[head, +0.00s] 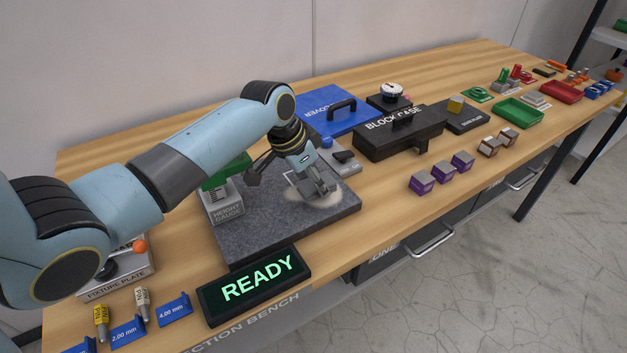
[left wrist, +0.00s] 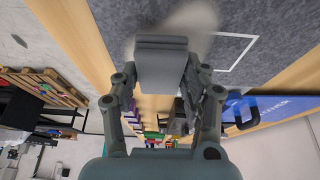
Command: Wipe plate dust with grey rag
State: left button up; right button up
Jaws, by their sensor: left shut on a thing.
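The dark speckled granite plate (head: 270,225) lies on the wooden bench, and its surface also fills the top of the left wrist view (left wrist: 235,20). A pale dust patch (head: 333,203) spreads near the plate's right side, close to a white outlined square. My left gripper (head: 318,188) is low over this patch, shut on the folded grey rag (left wrist: 161,62). The rag covers part of the dust, which shows pale around it in the left wrist view (left wrist: 195,18). I cannot tell whether the rag touches the plate. My right gripper is not in view.
The height gauge (head: 225,202) stands on the plate's left side, close to my left arm. Behind lie a blue cover (head: 330,110) and black block case (head: 400,139). A READY display (head: 254,286) sits in front. Purple blocks (head: 441,172) are to the right.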

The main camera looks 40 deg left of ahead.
pick_arm(q)
jog(key=shift+f, duration=0.2)
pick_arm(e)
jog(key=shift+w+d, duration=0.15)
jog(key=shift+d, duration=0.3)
pick_arm(q)
jog(key=shift+f+b, duration=0.3)
jog(key=shift+f, duration=0.1)
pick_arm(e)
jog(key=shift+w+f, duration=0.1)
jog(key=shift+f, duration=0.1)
pick_arm(q)
jog(key=o, duration=1.2)
jog(key=c, duration=0.4)
jog(key=shift+o, duration=0.2)
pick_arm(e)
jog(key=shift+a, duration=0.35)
pick_arm(q)
jog(key=shift+r, duration=0.1)
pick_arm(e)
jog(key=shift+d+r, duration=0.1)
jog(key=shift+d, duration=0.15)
pick_arm(q)
jog(key=shift+r+p, duration=0.5)
jog(key=shift+p, duration=0.35)
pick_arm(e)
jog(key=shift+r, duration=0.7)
